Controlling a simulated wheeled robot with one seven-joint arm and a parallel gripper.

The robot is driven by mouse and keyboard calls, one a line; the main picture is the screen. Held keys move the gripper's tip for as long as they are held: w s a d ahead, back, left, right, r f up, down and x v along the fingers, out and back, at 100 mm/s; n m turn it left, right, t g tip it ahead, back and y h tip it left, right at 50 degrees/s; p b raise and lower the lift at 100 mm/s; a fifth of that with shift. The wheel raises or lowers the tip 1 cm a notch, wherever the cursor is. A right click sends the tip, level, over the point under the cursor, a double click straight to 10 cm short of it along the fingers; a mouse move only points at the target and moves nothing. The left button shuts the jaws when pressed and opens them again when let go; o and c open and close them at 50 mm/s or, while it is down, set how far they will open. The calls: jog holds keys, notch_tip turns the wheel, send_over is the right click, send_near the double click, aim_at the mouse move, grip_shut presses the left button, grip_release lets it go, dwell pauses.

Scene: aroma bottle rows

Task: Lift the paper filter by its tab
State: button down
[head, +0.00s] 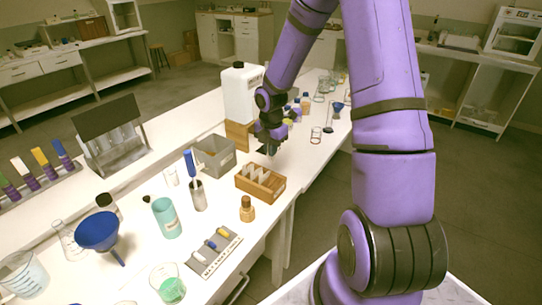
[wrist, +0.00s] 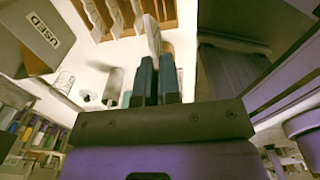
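My gripper (head: 268,143) is above the back of the wooden box (head: 255,190) on the bench. In the wrist view the two dark blue fingers of my gripper (wrist: 157,66) are close together, with a white paper filter (wrist: 153,36) standing out between their tips. The part of it between the fingers is hidden. Several other pale filters (head: 257,173) stand in the box's slots; they also show at the top of the wrist view (wrist: 95,18). The held filter is small and hard to make out in the head view.
A grey bin (head: 214,157) marked USED (wrist: 48,32) stands left of the box. A brown bottle (head: 247,209) is in front, and a metal cup with a blue-handled tool (head: 198,195) is to the left. A large white canister (head: 241,95) stands behind my gripper.

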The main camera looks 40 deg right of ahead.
jog(key=shift+r, duration=3.2)
jog(key=shift+s, duration=0.1)
jog(key=s+d, duration=0.5)
jog(key=s, duration=0.9)
